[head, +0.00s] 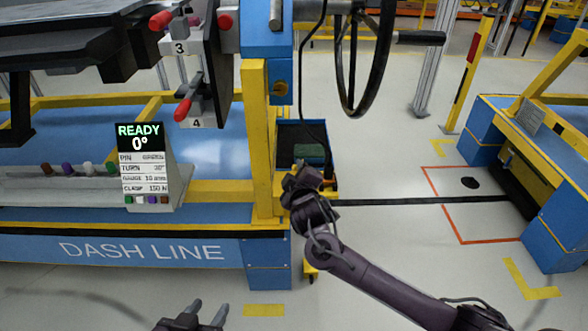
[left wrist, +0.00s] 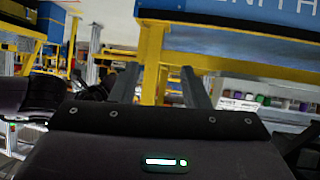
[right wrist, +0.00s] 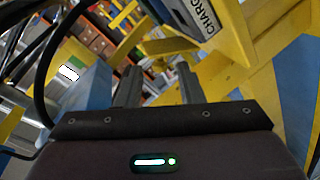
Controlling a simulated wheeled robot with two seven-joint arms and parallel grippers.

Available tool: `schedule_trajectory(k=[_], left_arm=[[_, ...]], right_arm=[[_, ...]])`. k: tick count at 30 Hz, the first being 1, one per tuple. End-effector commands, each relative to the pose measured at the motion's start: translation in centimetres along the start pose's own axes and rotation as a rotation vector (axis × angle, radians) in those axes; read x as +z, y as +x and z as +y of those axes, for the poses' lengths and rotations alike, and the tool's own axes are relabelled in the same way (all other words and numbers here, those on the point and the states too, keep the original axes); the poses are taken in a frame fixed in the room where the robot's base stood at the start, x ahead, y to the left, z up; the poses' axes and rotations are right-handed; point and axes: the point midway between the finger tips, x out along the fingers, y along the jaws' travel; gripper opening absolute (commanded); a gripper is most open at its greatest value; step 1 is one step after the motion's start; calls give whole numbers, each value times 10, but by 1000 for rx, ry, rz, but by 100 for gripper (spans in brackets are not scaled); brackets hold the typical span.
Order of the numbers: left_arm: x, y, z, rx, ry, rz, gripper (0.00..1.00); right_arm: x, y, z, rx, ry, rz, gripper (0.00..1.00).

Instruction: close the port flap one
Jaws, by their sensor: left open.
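I cannot pick out port flap one in any view. My left gripper (head: 206,312) is at the bottom edge of the head view, low in front of the blue bench. Its two fingers stand apart with nothing between them in the left wrist view (left wrist: 160,90). My right gripper (head: 300,178) is beside the yellow post, in front of a dark bin. In the right wrist view its fingers (right wrist: 159,85) are apart and empty. A white panel lettered "CHARG" (right wrist: 205,15) shows beyond them at the top.
The blue bench lettered "DASH LINE" (head: 140,250) carries a "READY 0°" display (head: 146,165) and the yellow post (head: 258,140). The dark bin (head: 290,135) stands right of the post. A steering wheel (head: 365,60) hangs above. Open floor lies to the right, before another blue bench (head: 555,225).

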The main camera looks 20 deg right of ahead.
Motion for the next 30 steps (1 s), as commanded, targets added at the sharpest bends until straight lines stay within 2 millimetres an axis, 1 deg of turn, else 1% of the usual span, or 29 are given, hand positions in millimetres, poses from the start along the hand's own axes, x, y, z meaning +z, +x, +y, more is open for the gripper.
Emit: schedule_trajectory(k=[3,6,9,12,17,25,30], left_arm=[[-25,1,-2,-4,5,113,42],[-45,-1,-3,-7,9,200,42],[-61,-4,-4,-9,12,271,42],[-72,-6,-5,-10,14,320,42],[-81,-9,-5,-11,16,360,42],[-82,-10,-5,-11,16,366,42],[-82,-10,-5,-11,17,365,42]], right_arm=[[0,12,0,1,1,0,34],[0,20,-1,0,1,0,34],[0,26,0,1,1,0,34],[0,30,0,0,0,1,34],[0,34,0,0,1,1,34],[0,34,0,-1,1,1,34],[0,34,0,-1,1,1,12]])
